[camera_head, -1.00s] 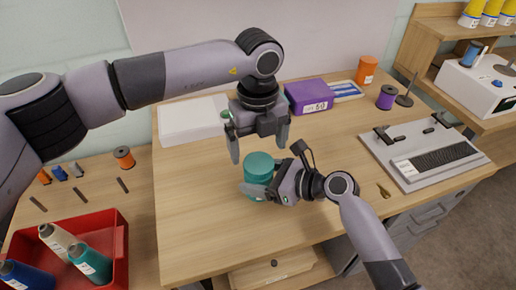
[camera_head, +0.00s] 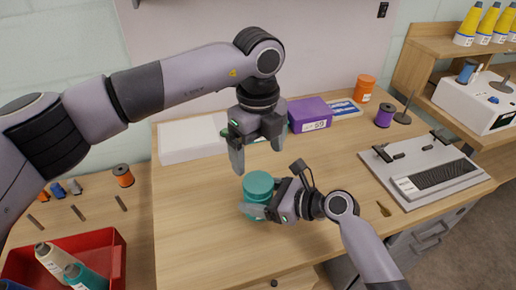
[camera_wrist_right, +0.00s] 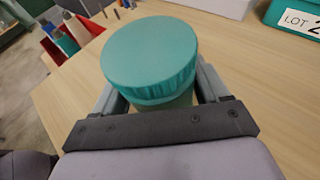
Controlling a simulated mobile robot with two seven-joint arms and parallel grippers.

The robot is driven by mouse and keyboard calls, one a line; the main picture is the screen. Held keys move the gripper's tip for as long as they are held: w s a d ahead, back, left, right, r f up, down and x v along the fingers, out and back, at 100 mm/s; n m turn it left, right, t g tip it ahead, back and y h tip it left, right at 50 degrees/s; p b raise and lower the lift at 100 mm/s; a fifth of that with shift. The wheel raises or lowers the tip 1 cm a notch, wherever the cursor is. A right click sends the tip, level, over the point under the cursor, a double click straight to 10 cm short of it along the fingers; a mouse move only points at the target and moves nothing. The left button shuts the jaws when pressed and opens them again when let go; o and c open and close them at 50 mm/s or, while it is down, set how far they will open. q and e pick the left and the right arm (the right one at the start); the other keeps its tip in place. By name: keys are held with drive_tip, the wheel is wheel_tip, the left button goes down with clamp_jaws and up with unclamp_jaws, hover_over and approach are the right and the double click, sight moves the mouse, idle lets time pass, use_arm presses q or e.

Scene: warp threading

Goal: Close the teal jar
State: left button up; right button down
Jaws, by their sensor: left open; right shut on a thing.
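The teal jar (camera_head: 249,211) stands upright on the wooden table with a round teal lid (camera_head: 258,184) on top. In the right wrist view the lid (camera_wrist_right: 150,48) sits level over a narrow visible strip of the jar's body (camera_wrist_right: 168,103); I cannot tell whether it is screwed tight. My right gripper (camera_head: 262,210) is shut on the jar from the right, below the lid, one finger on each side. My left gripper (camera_head: 258,156) is open and empty, pointing down above and slightly behind the lid, not touching it.
Behind are a white box (camera_head: 192,140), a purple box (camera_head: 310,113), an orange container (camera_head: 364,88) and a purple spool (camera_head: 384,115). A grey device (camera_head: 425,170) stands right. A red bin (camera_head: 113,255) of spools is at lower left. Table left of the jar is clear.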

sight(260, 182)
use_arm(q)
wheel_tip(260, 182, down, 8)
drive_tip(key=shift+r, duration=0.1)
idle(0.4)
drive_tip(key=c, duration=1.1)
drive_tip(key=m, duration=0.6)
drive_tip(key=shift+m, duration=0.3)
drive_tip(key=o, duration=1.2)
drive_tip(key=shift+c, duration=0.2)
drive_tip(key=shift+d, duration=0.1)
drive_tip(key=shift+d, duration=0.1)
